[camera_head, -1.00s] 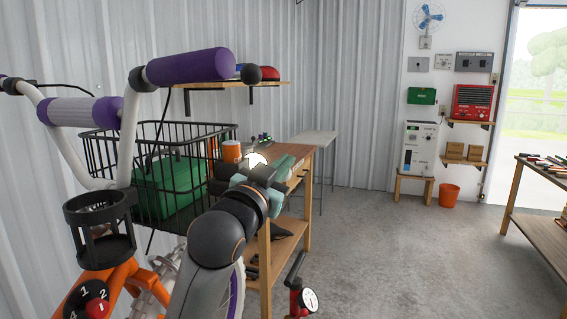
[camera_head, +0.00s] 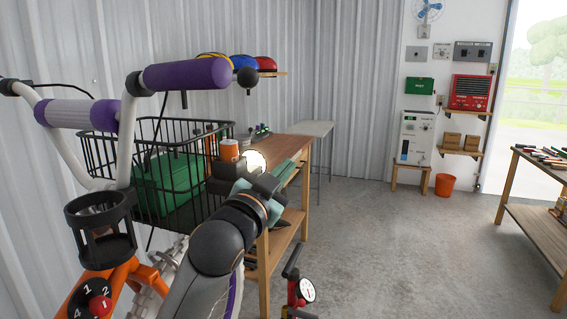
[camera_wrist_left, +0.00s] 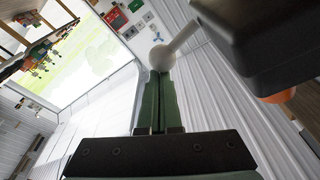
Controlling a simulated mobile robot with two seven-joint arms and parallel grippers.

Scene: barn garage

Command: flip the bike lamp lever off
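The bike lamp (camera_head: 222,180) is a dark box at the front of the bike's basket, with its face glowing white at the right. In the left wrist view the dark lamp body (camera_wrist_left: 272,40) fills the upper right. Its grey lever (camera_wrist_left: 184,38) slants down to a pale ball end. My left gripper (camera_head: 268,186) is beside the lamp in the head view, its fingertips partly hidden by my arm. In the wrist view its green fingers (camera_wrist_left: 160,82) are together, with their tips at the ball; whether they touch it is unclear. My right gripper is not in view.
The bike's black wire basket (camera_head: 150,150) holds a green box (camera_head: 168,187). Purple-gripped handlebars (camera_head: 187,73) rise at the left. A wooden workbench (camera_head: 288,147) stands behind the lamp, with an orange can (camera_head: 229,150). Open concrete floor (camera_head: 390,240) lies to the right.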

